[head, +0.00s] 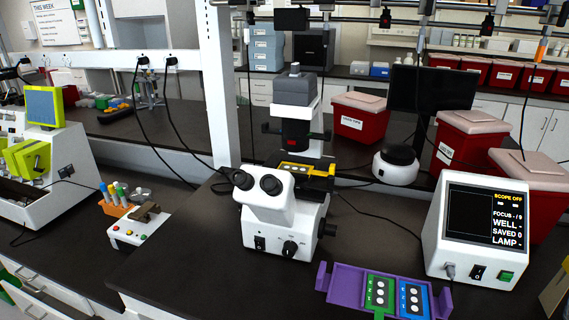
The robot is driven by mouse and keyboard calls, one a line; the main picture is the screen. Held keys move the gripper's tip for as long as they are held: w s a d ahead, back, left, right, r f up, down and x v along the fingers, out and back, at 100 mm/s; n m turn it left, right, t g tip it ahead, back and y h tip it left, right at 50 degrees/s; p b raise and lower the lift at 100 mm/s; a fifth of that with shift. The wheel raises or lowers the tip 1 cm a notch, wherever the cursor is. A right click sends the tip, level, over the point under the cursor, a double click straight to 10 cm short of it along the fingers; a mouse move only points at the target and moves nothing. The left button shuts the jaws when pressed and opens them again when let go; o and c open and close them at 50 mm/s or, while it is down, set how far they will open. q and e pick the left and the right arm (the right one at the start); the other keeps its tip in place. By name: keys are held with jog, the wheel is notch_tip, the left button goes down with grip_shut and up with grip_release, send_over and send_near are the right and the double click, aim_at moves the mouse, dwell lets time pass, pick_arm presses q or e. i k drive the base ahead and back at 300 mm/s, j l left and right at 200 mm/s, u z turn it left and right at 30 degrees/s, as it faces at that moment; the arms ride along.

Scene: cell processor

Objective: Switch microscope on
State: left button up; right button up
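The microscope (285,212) stands upright on the black bench in the middle of the head view, its two eyepieces facing me. A black rocker switch (260,243) is on the lower left of its front, with a black knob (290,248) to the right of it. The white display box (480,230) at the right reads "SCOPE OFF" and shows blank or dash values. Neither of my grippers is in view.
A purple tray (342,282) with green and blue plates lies in front of the microscope. Red bins (359,117) and a dark monitor (433,88) stand behind. An orange tube rack (118,207) is at the left.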

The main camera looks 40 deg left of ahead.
aim_at(258, 243)
jog(key=u, duration=1.2)
